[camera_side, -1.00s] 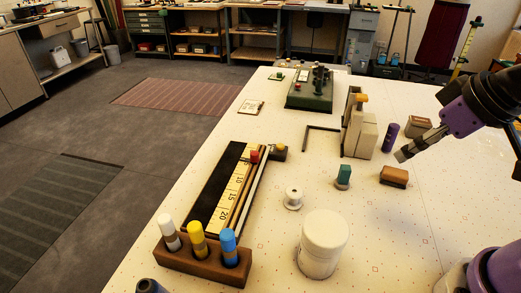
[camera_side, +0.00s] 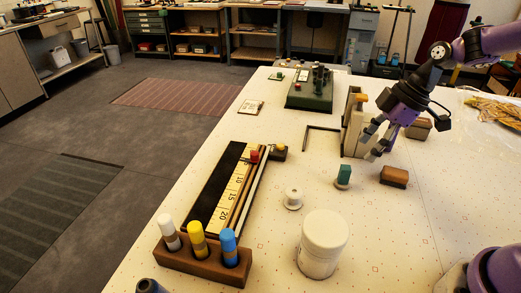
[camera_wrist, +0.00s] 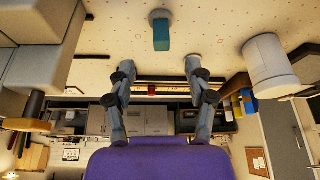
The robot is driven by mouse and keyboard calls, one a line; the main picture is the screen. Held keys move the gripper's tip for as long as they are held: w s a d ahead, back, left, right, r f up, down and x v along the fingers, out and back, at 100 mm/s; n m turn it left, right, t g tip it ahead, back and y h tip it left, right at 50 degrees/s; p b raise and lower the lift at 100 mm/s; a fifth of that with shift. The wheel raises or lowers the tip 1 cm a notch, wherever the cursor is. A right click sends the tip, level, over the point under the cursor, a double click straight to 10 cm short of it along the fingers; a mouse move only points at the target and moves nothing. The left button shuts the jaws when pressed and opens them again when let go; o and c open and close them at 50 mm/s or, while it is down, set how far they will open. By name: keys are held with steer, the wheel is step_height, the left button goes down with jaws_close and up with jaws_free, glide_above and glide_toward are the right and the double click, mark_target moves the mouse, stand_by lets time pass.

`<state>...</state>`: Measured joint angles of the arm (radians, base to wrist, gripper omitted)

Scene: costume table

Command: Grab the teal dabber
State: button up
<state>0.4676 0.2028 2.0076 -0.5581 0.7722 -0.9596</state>
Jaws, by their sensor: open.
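The teal dabber (camera_side: 343,174) stands upright on the white table, a teal block on a pale base. It also shows in the wrist view (camera_wrist: 161,36), at the top middle, beyond and between the fingertips. My gripper (camera_side: 371,142) is open and empty, above the table and up and to the right of the dabber, apart from it. Its two spread fingers show in the wrist view (camera_wrist: 159,68) with nothing between them.
A brown-topped block (camera_side: 394,177) lies right of the dabber. A beige stand (camera_side: 360,137) is close behind my gripper. A white spool (camera_side: 293,198) and a white jar (camera_side: 322,245) stand to the left and front.

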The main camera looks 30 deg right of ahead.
mark_target(348, 167)
steer(key=x, duration=0.8)
steer(key=shift+w+a+f, duration=0.15)
steer(key=shift+a, duration=0.25)
jaws_close()
